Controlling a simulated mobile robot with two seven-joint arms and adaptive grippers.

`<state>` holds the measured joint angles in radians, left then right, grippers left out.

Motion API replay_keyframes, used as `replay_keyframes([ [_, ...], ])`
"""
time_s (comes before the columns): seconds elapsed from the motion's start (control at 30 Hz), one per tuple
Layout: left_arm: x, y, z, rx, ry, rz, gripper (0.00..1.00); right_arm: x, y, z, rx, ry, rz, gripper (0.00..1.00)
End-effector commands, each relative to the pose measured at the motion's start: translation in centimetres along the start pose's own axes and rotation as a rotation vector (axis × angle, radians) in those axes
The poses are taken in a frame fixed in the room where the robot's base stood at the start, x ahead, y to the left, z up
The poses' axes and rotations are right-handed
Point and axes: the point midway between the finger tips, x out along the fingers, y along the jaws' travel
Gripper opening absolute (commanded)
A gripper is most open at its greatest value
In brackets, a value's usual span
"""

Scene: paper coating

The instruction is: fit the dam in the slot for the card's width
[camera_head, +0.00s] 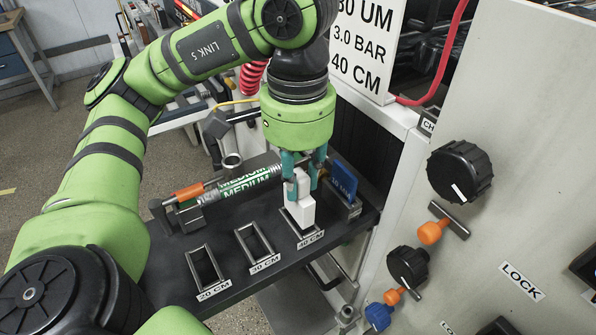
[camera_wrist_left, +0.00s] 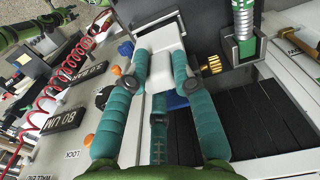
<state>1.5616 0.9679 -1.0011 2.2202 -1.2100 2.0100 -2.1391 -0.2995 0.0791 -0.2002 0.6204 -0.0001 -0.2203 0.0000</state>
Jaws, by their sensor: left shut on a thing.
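The dam (camera_head: 303,210) is a white block standing upright at the 40 CM slot (camera_head: 312,240), the rightmost of the three metal frames on the dark shelf. Its lower end appears within or just above the frame; I cannot tell how deep it sits. My left gripper (camera_head: 303,178) points down with its teal fingers shut on the dam's upper part. The dam also shows between the fingers in the left wrist view (camera_wrist_left: 165,62). The card (camera_head: 362,45) reads 3.0 BAR and 40 CM, its top line partly cut off. My right gripper is not in view.
The 20 CM slot (camera_head: 206,284) and 30 CM slot (camera_head: 265,260) are empty. A rod marked MEDIUM (camera_head: 246,184) lies behind them. A blue piece (camera_head: 344,181) stands just right of the dam. A panel with black knobs (camera_head: 460,172) rises at the right.

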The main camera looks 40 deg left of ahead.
Motion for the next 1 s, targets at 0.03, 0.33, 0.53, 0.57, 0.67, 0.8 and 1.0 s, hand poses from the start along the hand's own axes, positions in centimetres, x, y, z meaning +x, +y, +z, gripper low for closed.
replay_keyframes([
  [0.03,0.2,0.0,0.0,0.0,0.0,0.0,0.0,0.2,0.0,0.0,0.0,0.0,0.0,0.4],
  [0.33,1.0,0.0,0.0,0.0,0.001,0.0,0.0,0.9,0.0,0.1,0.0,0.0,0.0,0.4],
  [0.53,1.5,0.0,0.0,-0.001,0.001,0.0,0.0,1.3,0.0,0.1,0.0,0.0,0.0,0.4],
  [0.57,1.6,0.0,0.0,-0.001,0.001,0.0,0.0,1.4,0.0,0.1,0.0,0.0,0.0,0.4],
  [0.67,1.8,0.0,0.0,-0.001,0.001,0.0,0.0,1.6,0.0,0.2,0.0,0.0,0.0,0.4],
  [0.8,2.2,0.0,0.0,-0.001,0.001,0.0,0.0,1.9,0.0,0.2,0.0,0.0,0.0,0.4],
  [1.0,2.7,0.0,0.0,-0.001,0.001,0.0,0.0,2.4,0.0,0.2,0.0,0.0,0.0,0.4],
])
